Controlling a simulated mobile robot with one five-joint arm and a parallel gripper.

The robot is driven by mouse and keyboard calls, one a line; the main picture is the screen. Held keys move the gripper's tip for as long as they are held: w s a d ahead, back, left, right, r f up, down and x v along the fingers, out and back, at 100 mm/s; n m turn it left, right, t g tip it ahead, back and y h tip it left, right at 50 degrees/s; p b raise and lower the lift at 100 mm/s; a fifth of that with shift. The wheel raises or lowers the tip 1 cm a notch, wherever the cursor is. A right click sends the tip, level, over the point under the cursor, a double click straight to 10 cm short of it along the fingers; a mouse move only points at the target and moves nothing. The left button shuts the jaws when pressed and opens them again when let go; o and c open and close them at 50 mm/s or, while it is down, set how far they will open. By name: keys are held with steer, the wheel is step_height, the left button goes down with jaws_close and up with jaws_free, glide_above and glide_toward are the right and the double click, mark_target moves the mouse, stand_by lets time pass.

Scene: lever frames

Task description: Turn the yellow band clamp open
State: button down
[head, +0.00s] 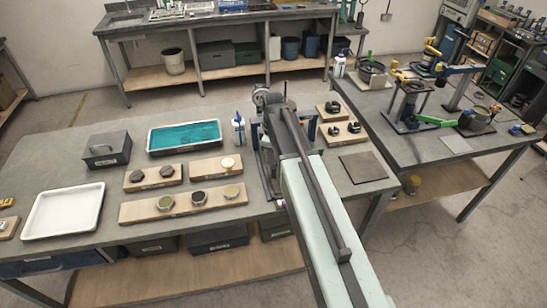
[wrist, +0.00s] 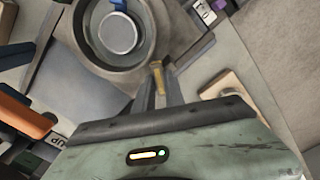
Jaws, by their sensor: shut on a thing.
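In the wrist view, the small yellow band clamp (wrist: 158,72) shows as a short yellow lever at the rim of a round grey fitting (wrist: 98,68). My gripper (wrist: 160,82) is shut on this yellow lever, with one finger on each side of it. A round grey cap with a blue part (wrist: 118,32) sits inside the fitting. In the head view, my arm covers the middle of the bench, and the yellow clamp and my fingertips are hidden behind it.
A teal-lined tray (head: 150,150), a dark box (head: 107,160) and wooden boards with small round parts (head: 130,213) lie left of my arm. A white tray (head: 30,232) is further left. A dark flat plate (head: 364,168) lies to the right. A second bench (head: 400,150) holds other lever frames.

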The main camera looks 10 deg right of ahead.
steer(key=m, duration=1.1)
steer(key=shift+a, duration=0.1)
steer(key=shift+m, duration=0.4)
steer(key=c, duration=1.4)
jaws_free()
